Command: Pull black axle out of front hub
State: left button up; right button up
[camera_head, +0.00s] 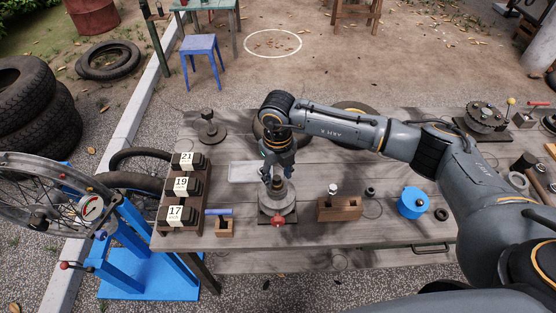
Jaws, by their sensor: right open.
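My right gripper (279,172) comes down over the table from the right arm, its fingers apart and pointing downward. Directly below it, a round grey metal hub-like piece (277,203) sits in a fixture with a red knob (277,221) at the front. A small dark upright part, which may be the black axle, shows at the top of this piece, between or just behind the fingertips. The fingers partly hide it, so I cannot tell whether they touch it. My left gripper is not in view.
A rack with labels 21, 19 and 17 (183,190) stands at the left table edge. A wooden block with a white-topped part (339,208) and a blue round container (412,204) stand to the right. A pale tray (243,172) lies left of the gripper.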

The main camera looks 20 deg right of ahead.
jog(key=shift+f, duration=0.45)
jog(key=shift+c, duration=0.2)
jog(key=shift+r, duration=0.1)
grip_shut()
